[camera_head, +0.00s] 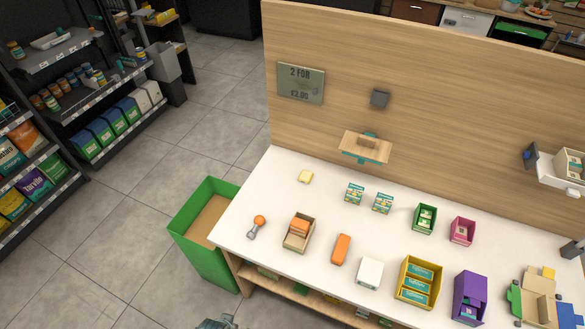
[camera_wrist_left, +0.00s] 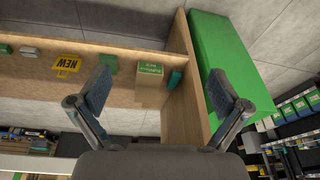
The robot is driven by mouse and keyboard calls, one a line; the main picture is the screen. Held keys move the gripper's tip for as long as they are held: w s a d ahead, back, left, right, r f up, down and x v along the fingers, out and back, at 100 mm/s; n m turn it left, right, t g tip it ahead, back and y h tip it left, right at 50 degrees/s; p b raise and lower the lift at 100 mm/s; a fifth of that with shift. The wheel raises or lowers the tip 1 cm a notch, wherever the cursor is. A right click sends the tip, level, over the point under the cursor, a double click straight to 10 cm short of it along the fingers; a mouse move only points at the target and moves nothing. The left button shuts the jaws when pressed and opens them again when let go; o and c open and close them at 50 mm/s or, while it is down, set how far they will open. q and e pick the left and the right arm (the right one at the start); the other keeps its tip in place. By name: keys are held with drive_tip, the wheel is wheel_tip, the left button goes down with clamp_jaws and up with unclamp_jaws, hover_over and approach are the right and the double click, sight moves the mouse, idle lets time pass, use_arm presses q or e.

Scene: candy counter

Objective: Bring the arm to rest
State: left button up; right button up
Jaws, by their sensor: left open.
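My left gripper (camera_wrist_left: 163,88) shows in the left wrist view with its two fingers spread wide apart and nothing between them. Beyond the fingers are the wooden shelf under the counter and the green bin. In the head view only a small grey-teal part, probably of my left arm, shows at the bottom edge, below the green bin (camera_head: 205,255) and in front of the counter. The white counter top (camera_head: 330,205) is clear of my arm. My right gripper is not in view.
The counter holds a scoop with an orange ball (camera_head: 258,222), an orange block (camera_head: 341,249), a yellow box (camera_head: 418,281), a purple box (camera_head: 469,298) and other small boxes. A wooden panel (camera_head: 430,110) rises behind. Shelves (camera_head: 75,110) stand left; the grey floor between is free.

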use_arm(q)
drive_tip(key=s+f, duration=0.4)
drive_tip(key=f, duration=0.6)
drive_tip(key=s+a+f+g, duration=0.1)
drive_tip(key=s+f, duration=0.4)
drive_tip(key=f, duration=0.6)
drive_tip(key=s+a+f, duration=0.1)
drive_tip(key=s+f, duration=0.4)
drive_tip(key=f, duration=0.5)
drive_tip(key=shift+f+g, duration=0.4)
drive_tip(key=shift+s, duration=0.15)
